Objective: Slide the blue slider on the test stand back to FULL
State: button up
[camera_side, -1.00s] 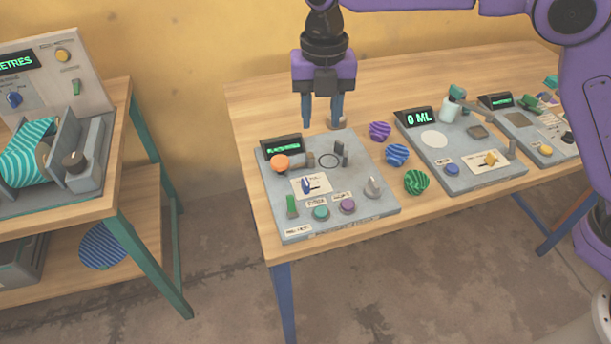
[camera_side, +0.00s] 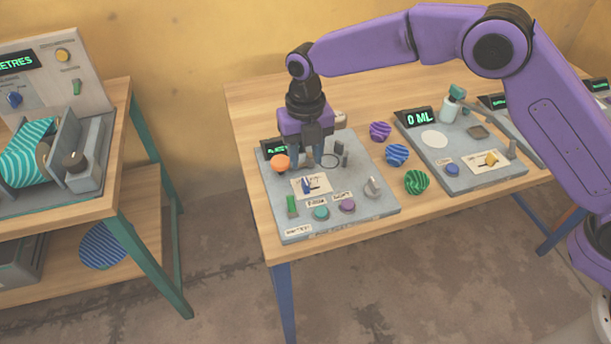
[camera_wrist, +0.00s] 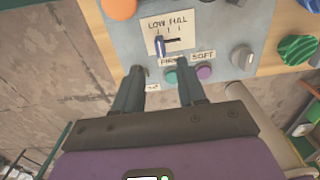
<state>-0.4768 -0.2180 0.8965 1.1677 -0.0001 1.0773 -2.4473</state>
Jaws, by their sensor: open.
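The blue slider (camera_side: 306,186) stands on a white label card (camera_side: 322,180) on the grey test stand (camera_side: 270,215). In the wrist view the slider (camera_wrist: 159,45) sits at the left end of its slot, on the LOW side; the FULL mark is to its right. My gripper (camera_side: 305,162) is open and empty, fingers pointing down above the back part of the stand, behind the slider in the side view. In the wrist view the gripper (camera_wrist: 160,68) has its fingertips spread to either side below the slider, apart from it.
Striped balls (camera_side: 397,155) lie to the right, before another stand with a 0 ML display (camera_side: 420,117).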

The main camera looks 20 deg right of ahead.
aim_at(306, 181)
notch_tip(306, 181, down, 7)
jog(key=shift+f, duration=0.1)
dwell(0.4)
grip_shut()
